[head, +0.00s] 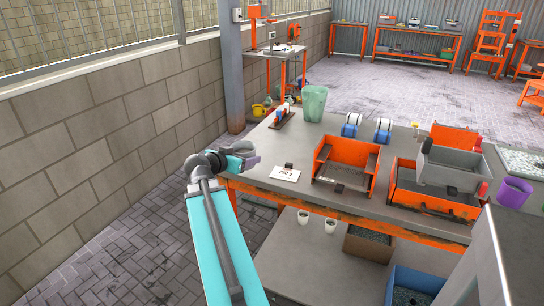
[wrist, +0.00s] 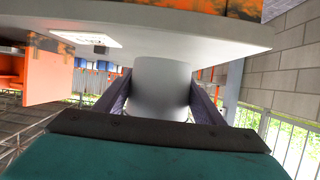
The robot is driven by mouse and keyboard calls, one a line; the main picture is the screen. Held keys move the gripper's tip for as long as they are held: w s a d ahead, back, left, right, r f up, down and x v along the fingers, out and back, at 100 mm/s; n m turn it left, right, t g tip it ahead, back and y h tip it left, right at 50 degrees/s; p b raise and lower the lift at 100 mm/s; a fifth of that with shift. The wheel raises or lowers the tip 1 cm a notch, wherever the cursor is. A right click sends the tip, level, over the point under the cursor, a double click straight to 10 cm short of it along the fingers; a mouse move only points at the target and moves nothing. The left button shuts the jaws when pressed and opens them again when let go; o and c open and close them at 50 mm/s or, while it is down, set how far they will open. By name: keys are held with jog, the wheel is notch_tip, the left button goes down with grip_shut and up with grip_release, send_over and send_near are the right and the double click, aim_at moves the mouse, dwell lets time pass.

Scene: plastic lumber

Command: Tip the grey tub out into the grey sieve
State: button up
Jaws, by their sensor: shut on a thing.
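My gripper (head: 251,160) is at the left edge of the workbench, left of the paper label. In the wrist view my gripper's dark purple fingers (wrist: 160,108) are shut on the grey tub (wrist: 162,82), which shows as a plain grey rounded shape between them. Its opening and contents are hidden. In the head view I cannot clearly make out the tub beside the fingers. The grey sieve (head: 455,167) looks like a grey box resting on an orange box at the right of the bench, well away from my gripper.
An orange tray (head: 345,165) stands mid-bench, between my gripper and the sieve. A label card (head: 285,174), a green bin (head: 313,103) and blue-and-white items (head: 350,125) are on the bench. A purple cup (head: 514,192) is far right. A block wall (head: 90,140) runs along the left.

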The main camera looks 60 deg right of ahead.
jog(key=w+a+r+n+t+y, duration=0.1)
jog(key=w+a+n+t+y, duration=0.6)
jog(key=w+a, duration=1.85)
jog(key=w+a+r+n+t+y, duration=0.2)
jog(key=w+a+n, duration=0.1)
jog(key=a, duration=0.7)
jog(key=w+a+r+n+t+y, duration=0.2)
jog(key=w+a+n, duration=0.1)
jog(key=a, duration=0.8)
jog(key=w+a+r+n+t+y, duration=0.2)
jog(key=w+a+n, duration=0.2)
jog(key=a, duration=0.7)
jog(key=shift+n+t, duration=0.4)
jog(key=shift+n, duration=0.1)
